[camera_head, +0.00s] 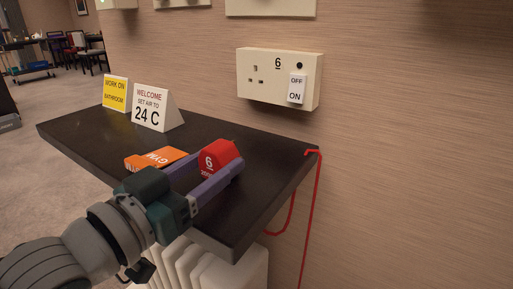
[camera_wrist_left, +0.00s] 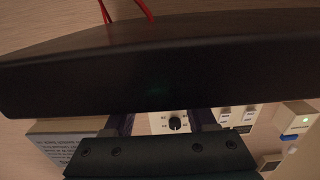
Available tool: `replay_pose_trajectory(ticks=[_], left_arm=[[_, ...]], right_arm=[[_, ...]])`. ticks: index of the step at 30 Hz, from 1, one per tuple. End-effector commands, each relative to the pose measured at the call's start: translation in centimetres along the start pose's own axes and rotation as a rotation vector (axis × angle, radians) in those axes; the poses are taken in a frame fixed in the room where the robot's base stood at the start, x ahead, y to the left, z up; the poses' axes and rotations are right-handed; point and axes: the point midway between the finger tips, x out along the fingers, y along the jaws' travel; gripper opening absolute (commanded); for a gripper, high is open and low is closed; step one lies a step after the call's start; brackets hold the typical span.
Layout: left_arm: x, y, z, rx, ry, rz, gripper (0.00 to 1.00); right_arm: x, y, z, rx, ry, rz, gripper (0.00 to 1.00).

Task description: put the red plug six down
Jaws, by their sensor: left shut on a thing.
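The red plug six (camera_head: 219,156), with a white 6 on its face, is between the purple fingers of my left gripper (camera_head: 221,163). The gripper is shut on it, over the right part of the dark shelf (camera_head: 262,167). I cannot tell whether the plug touches the shelf. In the left wrist view a broad dark slab edge (camera_wrist_left: 160,75) hides the fingertips and the plug. A red cord (camera_head: 314,205) hangs over the shelf's right end. My right gripper is not in view.
An orange sign (camera_head: 155,158) lies just left of the gripper. A white "24 C" sign (camera_head: 154,110) and a yellow sign (camera_head: 115,93) stand farther back. A cream socket (camera_head: 278,79) marked 6 is on the wall above. A white radiator (camera_head: 205,265) is below the shelf.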

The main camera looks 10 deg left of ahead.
Motion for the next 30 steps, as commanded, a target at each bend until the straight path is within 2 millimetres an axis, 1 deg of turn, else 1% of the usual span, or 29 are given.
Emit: replay_pose_trajectory(ticks=[2,3,10,11,17,20,23,26,30], left_arm=[[0.0,0.0,0.3,0.0,0.001,0.0,0.0],[0.0,0.0,0.3,0.0,0.0,0.0,0.59],[0.0,0.0,0.2,0.0,0.0,0.0,0.85],[0.0,0.0,0.2,0.0,0.0,0.0,0.87],[0.0,0.0,0.2,0.0,0.0,0.0,0.87],[0.0,0.0,-0.3,0.0,0.0,0.0,0.87],[-1.2,0.0,-0.1,-0.001,-0.004,-0.001,0.87],[-3.1,0.0,-0.2,-0.001,-0.005,0.0,0.87],[-6.3,0.0,-0.1,-0.001,-0.007,0.0,0.87]], right_arm=[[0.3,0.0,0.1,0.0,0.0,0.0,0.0],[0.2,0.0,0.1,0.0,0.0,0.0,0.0],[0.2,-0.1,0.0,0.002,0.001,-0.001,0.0],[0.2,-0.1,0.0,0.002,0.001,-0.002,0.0],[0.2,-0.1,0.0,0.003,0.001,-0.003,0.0],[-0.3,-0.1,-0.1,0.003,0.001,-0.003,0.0],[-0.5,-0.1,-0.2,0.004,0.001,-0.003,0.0],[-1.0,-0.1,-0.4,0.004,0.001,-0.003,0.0],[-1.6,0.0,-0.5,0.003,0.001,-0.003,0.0]])
